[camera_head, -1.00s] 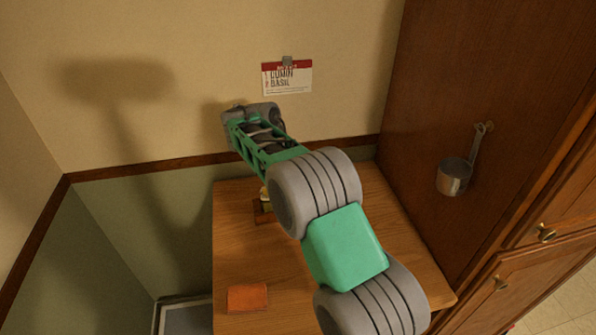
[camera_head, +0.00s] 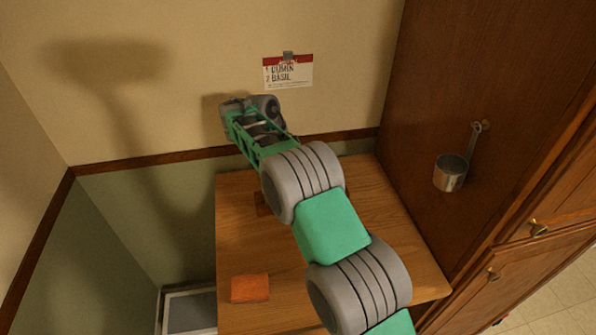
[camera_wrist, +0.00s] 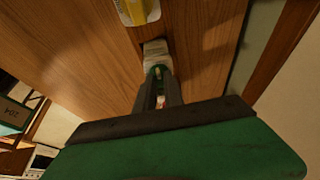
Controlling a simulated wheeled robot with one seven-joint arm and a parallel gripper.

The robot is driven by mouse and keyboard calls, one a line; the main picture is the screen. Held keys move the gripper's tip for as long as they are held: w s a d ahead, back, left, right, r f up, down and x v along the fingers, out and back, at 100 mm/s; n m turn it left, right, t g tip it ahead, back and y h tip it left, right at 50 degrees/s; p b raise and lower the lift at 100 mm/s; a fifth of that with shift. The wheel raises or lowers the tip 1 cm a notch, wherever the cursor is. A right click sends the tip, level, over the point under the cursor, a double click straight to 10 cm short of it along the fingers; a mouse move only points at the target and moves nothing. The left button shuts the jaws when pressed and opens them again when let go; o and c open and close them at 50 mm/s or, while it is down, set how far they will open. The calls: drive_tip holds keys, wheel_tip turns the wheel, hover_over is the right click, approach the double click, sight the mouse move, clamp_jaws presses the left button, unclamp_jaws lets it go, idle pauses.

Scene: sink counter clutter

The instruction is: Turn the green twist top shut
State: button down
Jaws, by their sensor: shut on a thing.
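My gripper (camera_wrist: 158,78) points down at the wooden counter in the wrist view, its two dark fingers close together. A small yellow-green piece, which looks like part of the green twist top (camera_wrist: 157,71), shows between the fingertips, and the fingers are shut on it. A pale, whitish body (camera_wrist: 156,52) shows just beyond the fingertips; whether it belongs to the same container is unclear. The fingers hide most of the top, so how far it is turned cannot be told. In the head view my arm hides the gripper and the top.
The wooden counter (camera_head: 235,245) carries an orange block (camera_head: 250,288) at the front and a brown block (camera_head: 262,204) partly behind my arm. A yellow-and-white item (camera_wrist: 138,10) lies near the fingers. A card (camera_head: 288,72) is on the wall; a metal cup (camera_head: 450,173) hangs right.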

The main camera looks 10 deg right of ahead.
idle(0.4)
drive_tip(key=c, duration=1.4)
unclamp_jaws()
drive_tip(key=shift+c, duration=0.2)
drive_tip(key=shift+w+r, duration=0.1)
drive_tip(key=shift+r, duration=0.45)
drive_tip(key=s+r+b, duration=0.3)
drive_tip(key=s+r, duration=0.9)
drive_tip(key=s, duration=0.2)
drive_tip(key=shift+d, duration=0.15)
drive_tip(key=shift+o, duration=0.6)
drive_tip(key=shift+s+f, duration=0.1)
